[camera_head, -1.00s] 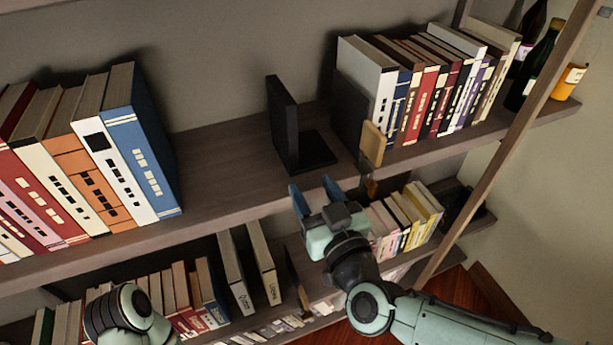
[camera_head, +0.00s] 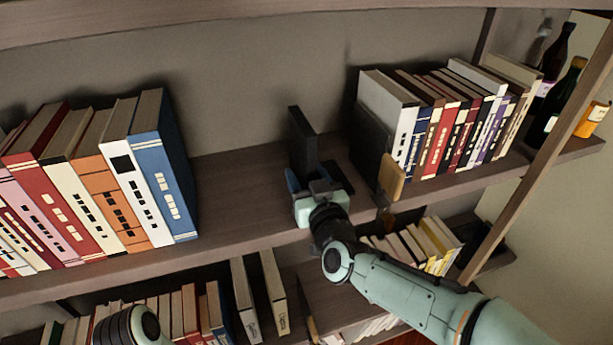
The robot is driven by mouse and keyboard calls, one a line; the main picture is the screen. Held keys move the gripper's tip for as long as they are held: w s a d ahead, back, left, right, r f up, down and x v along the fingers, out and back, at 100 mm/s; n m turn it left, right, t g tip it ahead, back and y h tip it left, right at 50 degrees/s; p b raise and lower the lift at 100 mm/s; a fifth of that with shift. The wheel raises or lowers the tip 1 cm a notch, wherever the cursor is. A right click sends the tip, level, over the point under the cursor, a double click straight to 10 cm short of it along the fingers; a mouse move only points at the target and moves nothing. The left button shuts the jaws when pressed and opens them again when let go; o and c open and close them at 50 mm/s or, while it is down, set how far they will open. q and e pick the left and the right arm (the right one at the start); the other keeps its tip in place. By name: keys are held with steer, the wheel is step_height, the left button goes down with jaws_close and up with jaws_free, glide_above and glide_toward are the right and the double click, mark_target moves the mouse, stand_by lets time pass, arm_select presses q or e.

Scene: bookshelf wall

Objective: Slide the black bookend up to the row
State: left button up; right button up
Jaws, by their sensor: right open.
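The black bookend (camera_head: 303,142) stands upright on the upper shelf, in the gap between two book rows. Its flat foot reaches right, partly hidden behind my gripper. The left row ends in a tall blue book (camera_head: 165,185); bare shelf lies between it and the bookend. The right row (camera_head: 440,125) has a dark upright panel (camera_head: 369,140) at its left end. My right gripper (camera_head: 309,182) is open, right in front of the bookend's lower part; I cannot tell whether it touches. My left gripper is out of view; only part of my left arm shows at the bottom left.
A tan wooden block (camera_head: 391,177) sits at the shelf's front edge, right of my right gripper. Dark bottles (camera_head: 545,100) and an orange container (camera_head: 592,119) stand at the right end. Lower shelves hold more books. A slanted wooden post (camera_head: 535,150) crosses at the right.

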jaws_close()
stand_by(1.4)
